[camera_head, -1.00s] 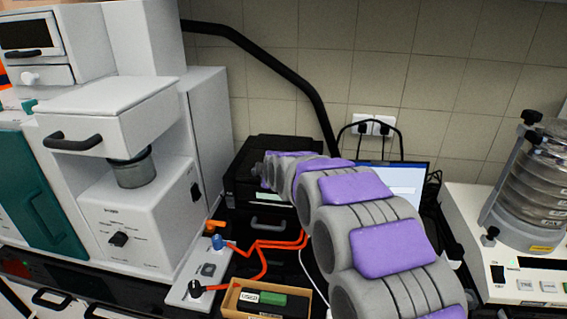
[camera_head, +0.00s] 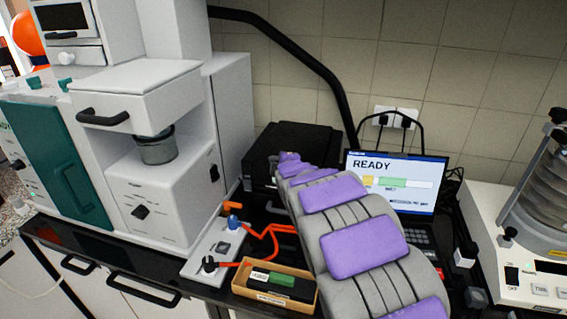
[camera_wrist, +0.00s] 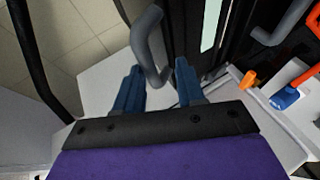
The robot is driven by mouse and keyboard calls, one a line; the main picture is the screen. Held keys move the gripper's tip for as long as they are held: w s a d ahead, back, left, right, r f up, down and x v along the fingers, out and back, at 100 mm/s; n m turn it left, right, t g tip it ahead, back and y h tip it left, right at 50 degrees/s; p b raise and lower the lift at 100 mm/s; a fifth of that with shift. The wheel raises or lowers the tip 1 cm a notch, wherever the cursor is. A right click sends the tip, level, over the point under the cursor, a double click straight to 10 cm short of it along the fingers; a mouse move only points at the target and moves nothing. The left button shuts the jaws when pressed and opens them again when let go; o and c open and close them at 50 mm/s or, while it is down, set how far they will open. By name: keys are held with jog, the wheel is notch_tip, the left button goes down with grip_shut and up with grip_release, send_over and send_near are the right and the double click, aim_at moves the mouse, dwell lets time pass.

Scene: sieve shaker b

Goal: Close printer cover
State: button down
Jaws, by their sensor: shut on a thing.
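The black printer (camera_head: 290,143) stands against the tiled wall in the head view. Its top looks flat, and my arm hides much of its front, so I cannot tell how far its cover is closed. In the wrist view my gripper (camera_wrist: 158,88) has its two blue fingers on either side of a bent grey handle (camera_wrist: 150,45), shut on it. I cannot tell for sure that this handle belongs to the printer cover. In the head view my gripper's fingers are not distinct.
A white machine (camera_head: 170,190) stands close on the left. An open laptop (camera_head: 395,185) showing READY stands right of my arm. A sieve shaker (camera_head: 545,215) is at far right. A small tray (camera_head: 265,292) and orange cables (camera_head: 270,238) lie in front of the printer.

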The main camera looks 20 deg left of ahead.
jog(key=f, duration=0.3)
jog(key=shift+s+d+g, duration=0.25)
jog(key=shift+d+g, duration=0.05)
jog(key=c, duration=0.9)
grip_release()
jog(key=shift+r, duration=0.15)
jog(key=shift+w+r, duration=0.1)
jog(key=shift+r, duration=0.15)
jog(key=shift+c, duration=1.4)
jog(key=shift+r, duration=0.1)
jog(key=shift+c, duration=0.7)
jog(key=shift+o, duration=1)
jog(key=shift+s+r, duration=0.2)
jog(key=shift+s, duration=0.1)
jog(key=p+v, duration=0.1)
jog(key=v, duration=0.4)
jog(key=p+v, duration=0.1)
jog(key=v, duration=0.4)
jog(key=p+v, duration=0.1)
jog(key=v, duration=0.5)
jog(key=shift+a+r, duration=0.25)
jog(key=shift+a, duration=0.1)
jog(key=shift+c, duration=1.3)
jog(key=shift+s+d+r, duration=0.1)
jog(key=shift+s+d, duration=0.2)
